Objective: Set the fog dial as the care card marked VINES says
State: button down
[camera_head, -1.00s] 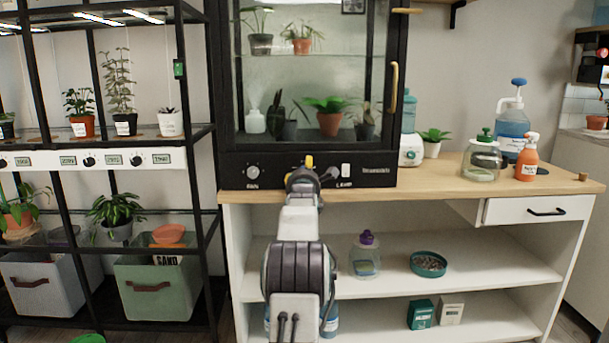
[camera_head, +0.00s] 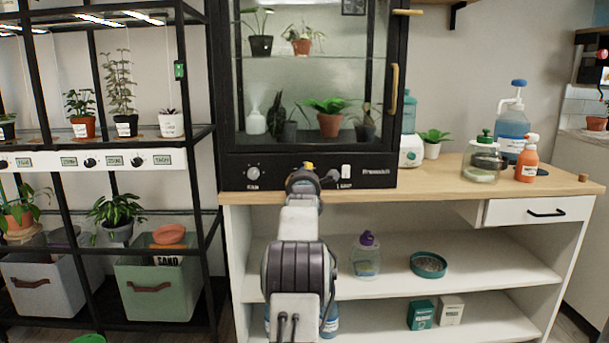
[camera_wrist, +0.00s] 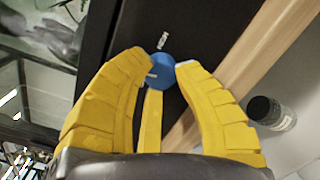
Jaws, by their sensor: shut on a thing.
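A blue dial (camera_wrist: 166,76) sits on the black front panel (camera_head: 222,176) of the plant cabinet, with a small white label (camera_wrist: 162,41) beside it that is too small to read. My gripper (camera_wrist: 160,66) has its yellow fingertips shut on the dial, one on each side. A pale pointer mark shows on the dial's face. In the head view my gripper (camera_head: 304,172) is in front of the panel and hides the blue dial. I cannot make out a card marked VINES in either view.
The panel also bears a FAN dial (camera_head: 254,173) and a LAMP switch (camera_head: 346,172). The wooden counter (camera_head: 440,180) is just below. Bottles and a jar stand to its right, and a purple-capped bottle (camera_head: 366,258) stands on the shelf below. A plant rack (camera_head: 105,158) is at left.

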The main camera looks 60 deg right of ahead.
jog(key=m, duration=0.2)
jog(key=m+p, duration=0.1)
jog(key=shift+r+m, duration=0.2)
jog(key=shift+m, duration=0.2)
jog(key=c, duration=0.9)
grip_release()
jog(key=shift+d+f, duration=0.1)
jog(key=shift+f, duration=0.05)
jog(key=v, duration=1.2)
